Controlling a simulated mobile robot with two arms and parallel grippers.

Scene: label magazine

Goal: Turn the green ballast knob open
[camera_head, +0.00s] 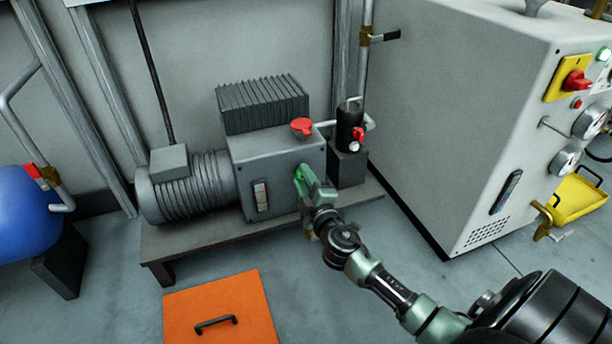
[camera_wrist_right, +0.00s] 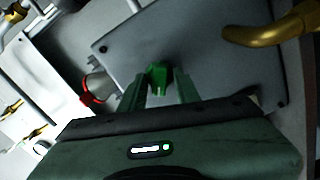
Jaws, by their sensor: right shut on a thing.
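In the right wrist view the knob (camera_wrist_right: 157,74) shows between the fingertips, in front of a grey plate with dark corner screws. My right gripper (camera_head: 303,180) reaches the knob from the lower right and is shut on it. The fingers also show in the right wrist view (camera_wrist_right: 158,88), one on each side of the knob. The gripper hides part of the knob in the head view. My left gripper is not in view.
A red knob (camera_head: 302,125) tops the pump box, and a black cylinder (camera_head: 350,128) stands behind it to the right. A large grey cabinet (camera_head: 450,120) stands at right. An orange floor hatch (camera_head: 221,310) lies in front.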

